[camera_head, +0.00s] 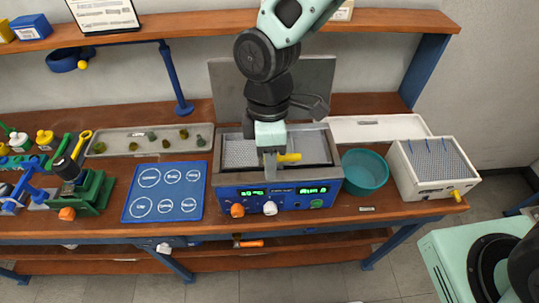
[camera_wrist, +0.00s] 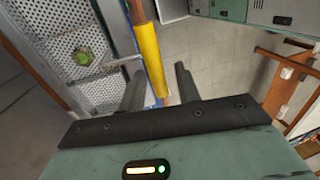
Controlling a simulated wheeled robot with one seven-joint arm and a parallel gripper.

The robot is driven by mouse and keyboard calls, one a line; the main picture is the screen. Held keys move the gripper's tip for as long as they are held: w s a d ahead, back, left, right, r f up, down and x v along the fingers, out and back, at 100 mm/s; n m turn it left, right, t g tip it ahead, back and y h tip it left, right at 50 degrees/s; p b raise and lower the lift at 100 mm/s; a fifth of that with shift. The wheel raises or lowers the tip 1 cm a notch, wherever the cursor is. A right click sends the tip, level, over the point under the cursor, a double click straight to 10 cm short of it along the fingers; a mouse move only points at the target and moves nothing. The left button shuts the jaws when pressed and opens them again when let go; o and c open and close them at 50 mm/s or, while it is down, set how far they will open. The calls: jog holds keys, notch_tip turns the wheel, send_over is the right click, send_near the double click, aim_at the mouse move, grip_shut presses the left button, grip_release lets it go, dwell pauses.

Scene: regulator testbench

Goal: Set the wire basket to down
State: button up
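The wire basket (camera_head: 241,153) is a perforated metal tray in the open top of the blue bath unit (camera_head: 320,190). In the wrist view its mesh (camera_wrist: 62,45) fills the upper left, with a small green piece inside. A yellow handle (camera_head: 290,157) sticks out over the bath; it also shows in the wrist view (camera_wrist: 148,50). My gripper (camera_head: 269,163) is over the bath at the handle's left end. In the wrist view my gripper (camera_wrist: 160,78) is open, with the handle between its fingers and gaps on both sides. I cannot tell the basket's exact height.
A teal bowl (camera_head: 365,172) stands right of the bath, beside a white box (camera_head: 430,172) with a perforated top. A blue mat (camera_head: 166,190) and a grey tray (camera_head: 112,144) with several small pieces lie left. A raised lid (camera_head: 312,85) stands behind, below a shelf (camera_head: 195,23).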

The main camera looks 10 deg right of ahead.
grip_shut()
notch_tip(320, 180, down, 7)
jog(key=b, duration=0.4)
jog(key=shift+b, duration=0.35)
grip_release()
jog(key=shift+r, duration=0.1)
jog(key=w+r+b, duration=0.3)
jog(key=r, duration=1.4)
jog(key=shift+w, duration=0.2)
jog(key=shift+d, duration=0.1)
